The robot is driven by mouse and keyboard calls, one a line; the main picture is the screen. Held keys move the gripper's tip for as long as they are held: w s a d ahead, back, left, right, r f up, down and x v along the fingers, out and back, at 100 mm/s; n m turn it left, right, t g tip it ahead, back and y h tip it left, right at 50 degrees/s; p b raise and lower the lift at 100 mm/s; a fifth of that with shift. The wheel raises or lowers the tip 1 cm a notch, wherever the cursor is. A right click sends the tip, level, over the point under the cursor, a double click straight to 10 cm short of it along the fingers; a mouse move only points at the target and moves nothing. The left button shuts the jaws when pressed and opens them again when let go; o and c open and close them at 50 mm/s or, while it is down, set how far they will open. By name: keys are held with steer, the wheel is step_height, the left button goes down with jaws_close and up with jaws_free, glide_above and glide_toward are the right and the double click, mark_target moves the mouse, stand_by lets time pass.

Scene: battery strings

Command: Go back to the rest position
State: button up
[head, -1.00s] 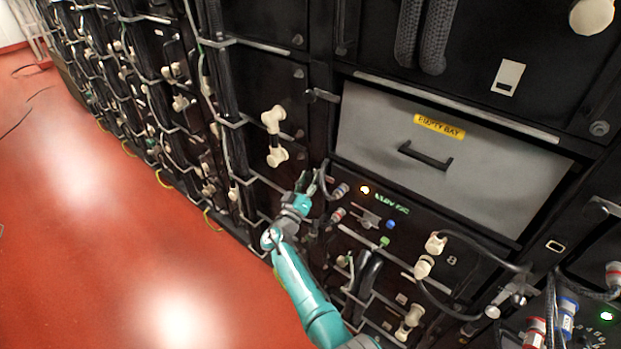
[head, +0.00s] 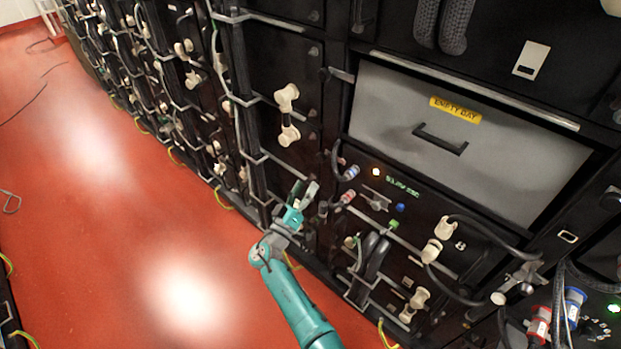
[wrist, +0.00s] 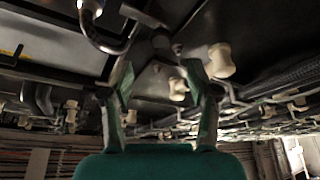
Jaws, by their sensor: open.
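Beyond the fingers are cream connectors (wrist: 221,61) and a grey curved cable (wrist: 110,42). I cannot tell from the head view how far the fingertips stand from the rack.
The grey drawer front (head: 400,110) with a yellow label is right of my gripper. Cream connectors (head: 288,115) stick out above it. Blue and red plugs with cables (head: 571,305) are at lower right. The red floor (head: 120,220) at left is open.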

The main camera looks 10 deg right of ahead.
steer(key=shift+s+a+f, duration=0.1)
steer(key=shift+s+a, duration=0.1)
stand_by(0.4)
